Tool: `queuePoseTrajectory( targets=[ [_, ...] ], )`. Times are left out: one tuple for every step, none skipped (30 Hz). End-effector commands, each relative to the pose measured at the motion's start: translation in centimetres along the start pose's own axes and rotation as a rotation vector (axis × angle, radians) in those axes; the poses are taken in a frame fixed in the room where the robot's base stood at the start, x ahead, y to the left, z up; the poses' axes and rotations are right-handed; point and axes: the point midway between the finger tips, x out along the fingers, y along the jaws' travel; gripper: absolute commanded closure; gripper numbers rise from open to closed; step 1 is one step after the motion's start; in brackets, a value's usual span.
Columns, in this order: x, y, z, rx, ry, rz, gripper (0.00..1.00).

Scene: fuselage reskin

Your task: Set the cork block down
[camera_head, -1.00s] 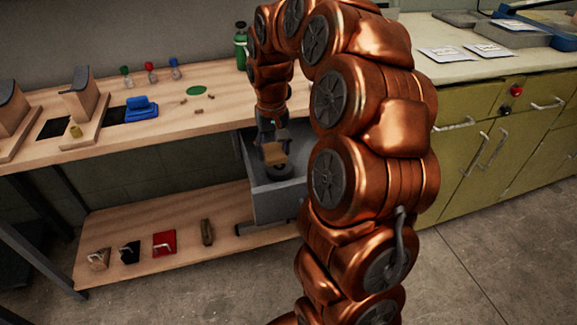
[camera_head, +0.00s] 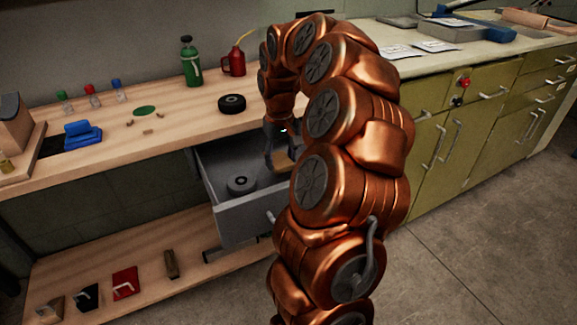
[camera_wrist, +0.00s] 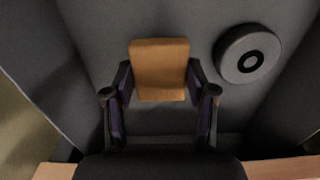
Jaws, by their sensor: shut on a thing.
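The cork block (camera_wrist: 159,68) is a tan, square-edged block between my gripper's fingertips in the wrist view. My gripper (camera_head: 280,166) is shut on it, inside the open grey drawer (camera_head: 248,222) under the workbench. In the head view the cork block (camera_head: 287,160) shows only partly behind my arm. The drawer floor lies beneath the block; I cannot tell whether they touch.
A dark tape-like roll (camera_head: 241,185) lies in the drawer; it also shows right of the block in the wrist view (camera_wrist: 248,54). Another black roll (camera_head: 232,104) sits on the workbench (camera_head: 180,118). The drawer walls stand close around my gripper.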

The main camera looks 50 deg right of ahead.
Motion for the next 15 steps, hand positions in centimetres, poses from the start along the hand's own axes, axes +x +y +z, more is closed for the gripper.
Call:
queuePoseTrajectory(
  targets=[
    [0.2, 0.8, -0.2, 0.004, 0.002, -0.002, 0.69],
    [0.2, 1.2, -0.3, 0.003, 0.002, -0.002, 0.69],
    [0.2, 1.6, -0.4, 0.003, 0.0, -0.002, 0.69],
    [0.3, 1.8, -0.4, 0.001, -0.001, -0.002, 0.69],
    [0.3, 2.0, -0.5, 0.0, -0.002, -0.002, 0.69],
    [0.3, 2.2, -0.5, 0.0, -0.003, -0.001, 0.69],
    [0.3, 2.3, -0.5, 0.0, -0.003, -0.001, 0.69],
    [0.3, 2.4, -0.5, 0.0, -0.003, -0.001, 0.69],
    [0.3, 2.5, -0.6, 0.001, -0.003, -0.001, 0.69],
    [0.3, 2.7, -0.6, 0.001, -0.003, -0.001, 0.69],
    [0.4, 2.9, -0.6, 0.002, -0.003, -0.001, 0.69],
    [0.6, 3.1, -0.7, 0.001, -0.004, -0.001, 0.69],
    [1.0, 3.0, -0.6, 0.001, -0.005, -0.001, 0.69],
    [1.5, 3.0, -0.6, 0.0, -0.005, -0.002, 0.69],
    [2.0, 2.9, -0.6, 0.0, -0.004, -0.002, 0.69]
  ],
)
